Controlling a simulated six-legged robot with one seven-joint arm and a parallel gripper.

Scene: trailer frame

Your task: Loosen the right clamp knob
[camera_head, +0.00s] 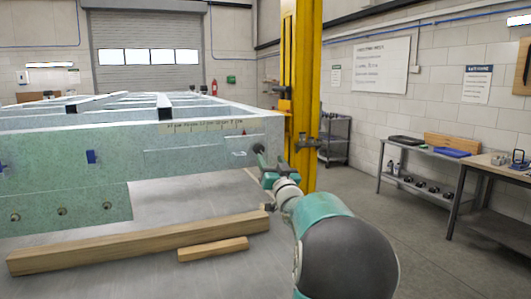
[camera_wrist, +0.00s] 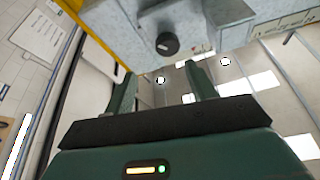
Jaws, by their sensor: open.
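A dark round clamp knob (camera_wrist: 167,43) shows in the wrist view, on the face of the pale green trailer frame (camera_head: 100,148). In the head view, a small dark knob (camera_head: 258,148) sits near the right end of the frame's front beam. My gripper (camera_head: 264,164) is just below and in front of it, partly hidden by my own arm. In the wrist view, the two green fingers of my gripper (camera_wrist: 160,72) are apart with nothing between them. The knob lies beyond the fingertips, apart from them.
A yellow post (camera_head: 302,90) stands just right of the frame end, with a dark clamp (camera_head: 306,143) on it. Wooden beams (camera_head: 140,243) lie on the grey surface below. A workbench (camera_head: 490,175) and shelf (camera_head: 425,155) line the right wall. The floor between is clear.

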